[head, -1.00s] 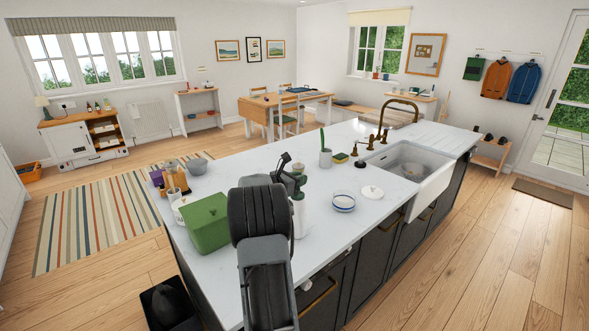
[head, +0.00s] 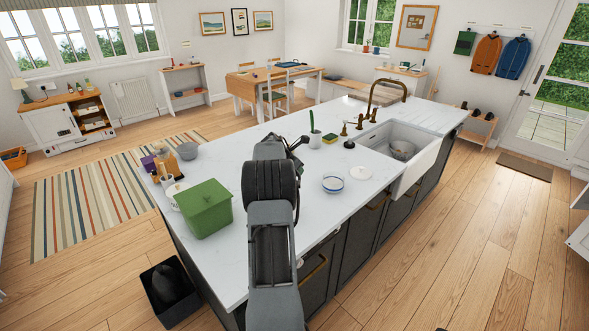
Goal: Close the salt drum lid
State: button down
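I cannot make out the salt drum for sure; part of the counter is hidden behind my arm. A small round white lid-like disc (head: 361,173) with a dark dot at its middle lies on the white island counter (head: 315,232), right of my gripper. My gripper (head: 299,146) is dark and small in the head view, raised over the counter at the end of my arm. Its fingers blend together, so I cannot tell whether they are open or shut, and no held object shows.
The sink (head: 410,153) is at right. A black bin (head: 165,290) stands on the floor.

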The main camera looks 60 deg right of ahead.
jog(key=shift+f+y, duration=0.4)
jog(key=c, duration=1)
grip_release()
jog(key=shift+d, duration=0.1)
jog(key=shift+r, duration=0.1)
jog(key=b+v, duration=0.2)
jog(key=v, duration=1.1)
jog(key=shift+a+r+b, duration=0.25)
jog(key=shift+r+b, duration=0.1)
jog(key=shift+b, duration=0.05)
jog(key=shift+s, duration=0.1)
